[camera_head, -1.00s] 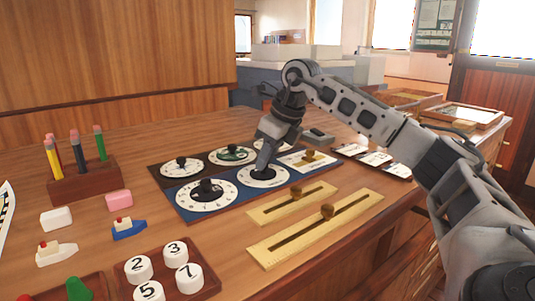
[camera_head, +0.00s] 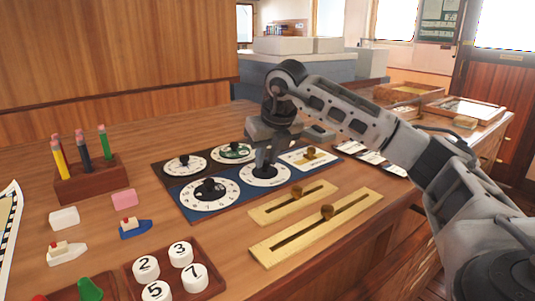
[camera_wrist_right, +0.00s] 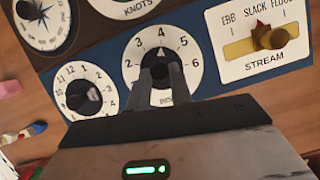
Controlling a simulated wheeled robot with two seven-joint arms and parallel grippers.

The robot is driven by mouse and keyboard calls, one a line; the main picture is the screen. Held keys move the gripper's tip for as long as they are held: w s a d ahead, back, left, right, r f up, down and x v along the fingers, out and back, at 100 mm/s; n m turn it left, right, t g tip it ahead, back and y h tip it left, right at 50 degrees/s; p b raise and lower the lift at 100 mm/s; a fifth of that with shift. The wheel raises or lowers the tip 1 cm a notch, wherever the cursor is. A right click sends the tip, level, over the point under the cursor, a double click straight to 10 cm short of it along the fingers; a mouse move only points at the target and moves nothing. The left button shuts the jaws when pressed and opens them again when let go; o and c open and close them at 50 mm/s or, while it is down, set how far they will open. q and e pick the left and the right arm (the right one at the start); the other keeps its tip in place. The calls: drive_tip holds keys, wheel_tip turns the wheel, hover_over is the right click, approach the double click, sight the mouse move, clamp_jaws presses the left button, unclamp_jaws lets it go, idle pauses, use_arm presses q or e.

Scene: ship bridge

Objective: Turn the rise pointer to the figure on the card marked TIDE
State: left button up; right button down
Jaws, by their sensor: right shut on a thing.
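The dial with figures 2 to 6 (camera_wrist_right: 180,51) is a white disc on the blue part of the panel, with its bottom lettering partly covered. It also shows in the head view (camera_head: 283,177). My right gripper (camera_wrist_right: 161,78) is shut on the dark pointer knob (camera_wrist_right: 160,58) at its middle. The knob's far end seems to lie toward the 4, but the fingers hide much of it. Several white cards (camera_head: 375,158) lie right of the panel; their writing is too small to read, so I cannot tell which says TIDE. My left gripper is out of view.
A twelve-figure dial (camera_wrist_right: 66,82) and the STREAM slider (camera_wrist_right: 250,48) flank this dial. Brass slotted rulers (camera_head: 290,244) lie in front. Numbered discs (camera_head: 145,267), toy boats and a pencil block (camera_head: 85,185) stand at the left.

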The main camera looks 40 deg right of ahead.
idle(0.4)
drive_tip(key=c, duration=1.3)
unclamp_jaws()
drive_tip(key=shift+o, duration=0.2)
drive_tip(key=shift+r, duration=0.15)
drive_tip(key=p+v, duration=0.2)
drive_tip(key=v, duration=1.3)
drive_tip(key=shift+s+r, duration=0.25)
drive_tip(key=shift+r, duration=0.05)
